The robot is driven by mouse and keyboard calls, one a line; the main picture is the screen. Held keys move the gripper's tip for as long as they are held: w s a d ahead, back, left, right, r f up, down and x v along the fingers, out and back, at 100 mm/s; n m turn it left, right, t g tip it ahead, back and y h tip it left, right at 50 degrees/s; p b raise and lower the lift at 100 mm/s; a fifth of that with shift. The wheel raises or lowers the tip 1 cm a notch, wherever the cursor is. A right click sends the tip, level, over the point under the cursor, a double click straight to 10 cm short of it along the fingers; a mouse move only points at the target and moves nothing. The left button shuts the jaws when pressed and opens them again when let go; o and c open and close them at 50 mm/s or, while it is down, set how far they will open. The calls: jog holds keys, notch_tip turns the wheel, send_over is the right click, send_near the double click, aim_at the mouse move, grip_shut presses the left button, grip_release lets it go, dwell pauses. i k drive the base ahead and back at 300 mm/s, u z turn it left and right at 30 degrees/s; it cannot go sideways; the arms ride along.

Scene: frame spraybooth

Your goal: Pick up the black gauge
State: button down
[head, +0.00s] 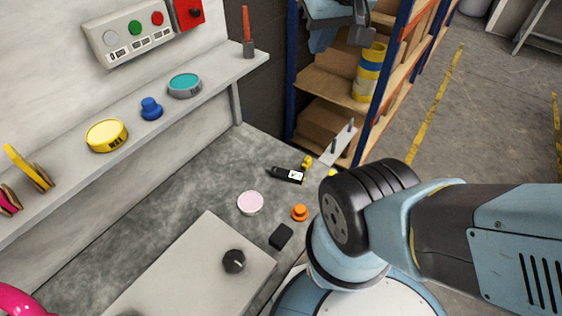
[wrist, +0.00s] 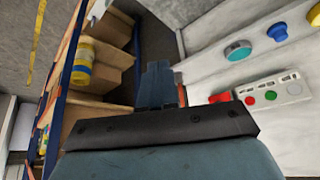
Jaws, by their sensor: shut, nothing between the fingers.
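The black gauge (head: 287,175), with a small white display on its face, lies on the grey worktop near its back right part. It does not show in the wrist view. My gripper shows in part at the top of the head view (head: 336,22), up by the shelving and well above the gauge. In the wrist view my gripper (wrist: 158,85) has its blue fingers together, with nothing between them.
Near the gauge are a pink-white disc (head: 250,203), an orange knob (head: 300,213), a black block (head: 280,236) and small yellow pieces (head: 307,162). Shelving (head: 329,84) stands behind. A grey box (head: 190,275) fills the front.

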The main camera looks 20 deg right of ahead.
aim_at(297, 178)
jog(key=z, duration=0.1)
jog(key=k, duration=0.5)
jog(key=z, duration=1.1)
jog(key=k, duration=1)
jog(key=u, duration=0.9)
jog(key=i, duration=1)
jog(key=z, duration=0.1)
